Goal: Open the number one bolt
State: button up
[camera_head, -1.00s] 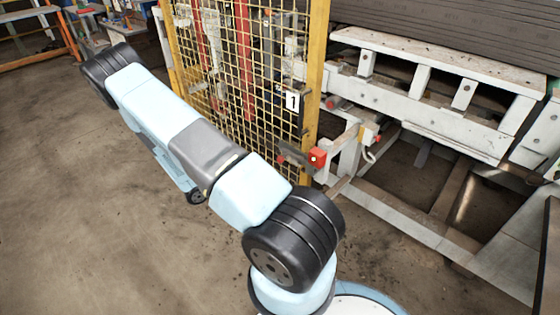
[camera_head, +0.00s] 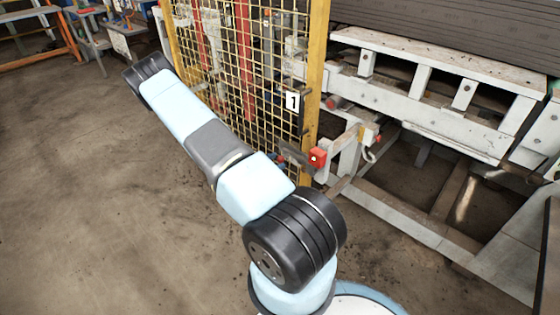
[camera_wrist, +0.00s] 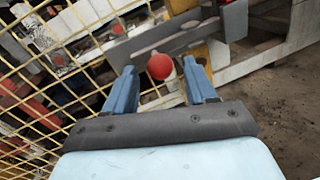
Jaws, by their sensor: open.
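The number one sign (camera_head: 292,101) hangs on the yellow mesh gate. Below it, by the gate's right post, is the bolt, a grey bar (camera_head: 296,156) with a red block (camera_head: 317,157) to its right. In the wrist view, a round red knob (camera_wrist: 160,66) stands in front of a grey metal plate (camera_wrist: 150,45). My gripper (camera_wrist: 160,80) is open, its two blue fingers apart, with the knob appearing between their tips. I cannot tell whether the fingers touch it.
The yellow mesh gate (camera_head: 225,60) stands close beyond my arm. A white steel frame (camera_head: 430,100) fills the right side. Workbenches stand at the back left. The concrete floor (camera_head: 80,200) on the left is clear.

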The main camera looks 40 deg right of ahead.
aim_at(280, 159)
jog(key=shift+s+d, duration=0.15)
jog(key=shift+d, duration=1.4)
jog(key=shift+c, duration=0.4)
grip_shut()
